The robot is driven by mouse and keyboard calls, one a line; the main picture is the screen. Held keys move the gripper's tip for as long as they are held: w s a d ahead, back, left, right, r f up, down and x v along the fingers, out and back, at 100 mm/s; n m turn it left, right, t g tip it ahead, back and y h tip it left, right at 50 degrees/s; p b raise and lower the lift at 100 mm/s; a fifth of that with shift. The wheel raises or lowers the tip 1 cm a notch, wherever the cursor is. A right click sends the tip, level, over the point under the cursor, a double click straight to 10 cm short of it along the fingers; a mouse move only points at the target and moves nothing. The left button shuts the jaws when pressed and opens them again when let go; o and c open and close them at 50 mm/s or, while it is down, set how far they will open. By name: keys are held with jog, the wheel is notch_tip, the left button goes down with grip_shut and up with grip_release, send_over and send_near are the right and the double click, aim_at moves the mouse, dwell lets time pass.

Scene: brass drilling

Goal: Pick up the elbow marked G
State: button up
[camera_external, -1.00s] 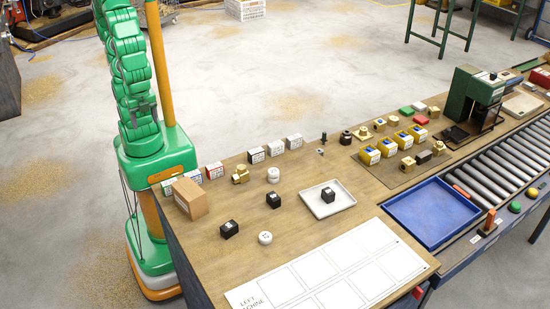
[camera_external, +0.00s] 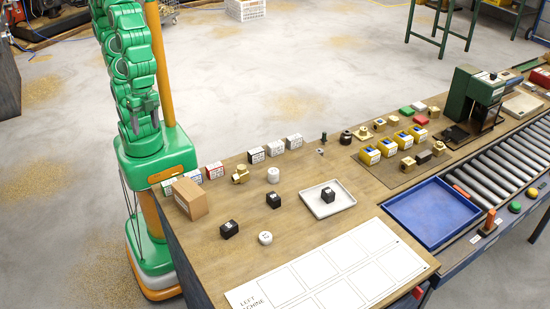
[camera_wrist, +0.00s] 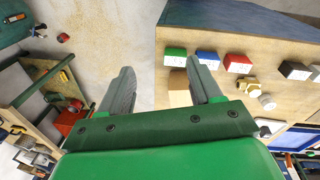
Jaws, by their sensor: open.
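In the external view my gripper (camera_external: 140,112) hangs beside the bench's left end, apart from the elbow.
A cardboard box (camera_external: 188,199) stands at the bench's left corner, near several small labelled boxes (camera_external: 215,170). Black blocks (camera_external: 229,229) and a white tray (camera_external: 338,203) lie nearby. A blue tray (camera_external: 432,214) and a green machine (camera_external: 474,98) are farther right.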

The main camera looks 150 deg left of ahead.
jog(key=w+a+r+n+t, duration=0.3)
jog(key=w+r+n, duration=0.15)
jog(key=w, duration=0.45)
jog(key=w+a+r+n+t, duration=0.35)
jog(key=w+r, duration=0.25)
jog(key=w, duration=0.3)
jog(key=n+t+h, duration=0.4)
jog(key=n+h, duration=0.1)
jog(key=n, duration=1.4)
send_near(241, 166)
jog(key=shift+w+d+f, duration=0.1)
jog(key=shift+w+d, duration=0.2)
jog(key=shift+d, duration=0.2)
jog(key=shift+w+d+f, duration=0.1)
jog(key=shift+w+d, duration=0.15)
jog(key=shift+d, duration=0.25)
jog(key=shift+s+a+f+n+t+y, duration=0.2)
jog(key=shift+s+a+n+t+y, duration=0.1)
jog(key=shift+s+a+n+t, duration=0.3)
jog(key=shift+x, duration=4.05)
jog(key=shift+a, duration=0.1)
